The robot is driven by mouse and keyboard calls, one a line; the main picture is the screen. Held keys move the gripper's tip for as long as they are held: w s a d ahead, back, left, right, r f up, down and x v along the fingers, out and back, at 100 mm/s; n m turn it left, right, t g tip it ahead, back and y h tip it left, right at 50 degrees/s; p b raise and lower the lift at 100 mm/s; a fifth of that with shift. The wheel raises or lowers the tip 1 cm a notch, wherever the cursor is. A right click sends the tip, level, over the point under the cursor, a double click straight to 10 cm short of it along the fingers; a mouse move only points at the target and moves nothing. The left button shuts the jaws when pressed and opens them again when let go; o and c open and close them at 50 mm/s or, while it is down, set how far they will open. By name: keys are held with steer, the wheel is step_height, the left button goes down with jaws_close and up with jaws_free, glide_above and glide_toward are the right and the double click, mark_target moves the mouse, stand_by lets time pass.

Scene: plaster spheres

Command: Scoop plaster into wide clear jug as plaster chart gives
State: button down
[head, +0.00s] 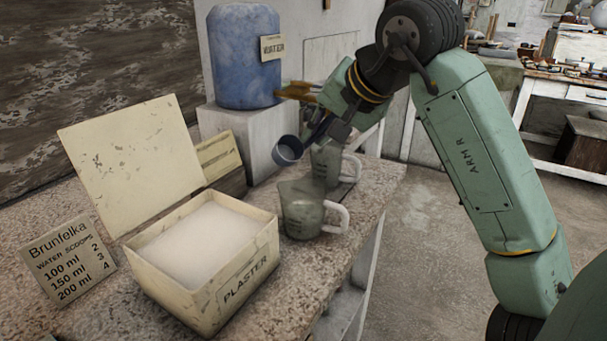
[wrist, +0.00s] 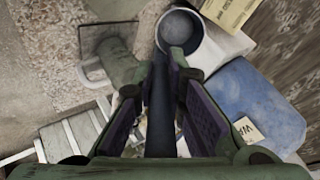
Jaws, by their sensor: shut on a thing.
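My gripper (head: 326,124) is shut on the dark handle of a scoop (head: 287,151) and holds it above the bench, behind the plaster box. In the wrist view the round scoop cup (wrist: 180,29) faces the camera; its inside looks grey, and I cannot tell if it holds anything. A wide clear jug (head: 303,208) stands upright right of the plaster box (head: 208,310), its handle to the right. The open box holds white plaster (head: 203,238). The chart card (head: 66,262) reads Brunfelka, water scoops: 100 ml 2, 150 ml 3, 200 ml 4. The jug's water level is unclear.
A second clear jug (head: 327,168) stands behind the wide one, partly hidden by my gripper. A blue barrel (head: 243,62) with a label sits on a pale block (head: 243,128) at the back. The raised box lid (head: 130,160) stands on the left. The bench's right edge drops to the floor.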

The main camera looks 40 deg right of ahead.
steer(key=shift+w+r+g+p, duration=0.35)
steer(key=shift+r+g+p, duration=0.4)
steer(key=shift+p, duration=1)
steer(key=shift+w+r+g+p, duration=0.45)
steer(key=shift+r+p, duration=0.45)
steer(key=shift+p, duration=0.8)
steer(key=shift+d+r+g+p, duration=0.1)
steer(key=shift+g+p, duration=0.4)
steer(key=shift+p, duration=0.25)
steer(key=shift+w, duration=0.1)
steer(key=shift+w+r+g+p, duration=0.25)
steer(key=shift+r+p, duration=0.2)
steer(key=shift+p, duration=0.7)
steer(key=w+r+g+p, duration=0.1)
steer(key=g+p, duration=0.1)
steer(key=p, duration=0.2)
steer(key=shift+r+y, duration=0.1)
steer(key=shift+y, duration=0.2)
steer(key=shift+w+d+g, duration=0.1)
steer(key=shift+w+g, duration=0.15)
steer(key=shift+g, duration=0.2)
steer(key=shift+w+r+g, duration=0.45)
steer(key=shift+g, duration=0.45)
steer(key=shift+s+r, duration=0.1)
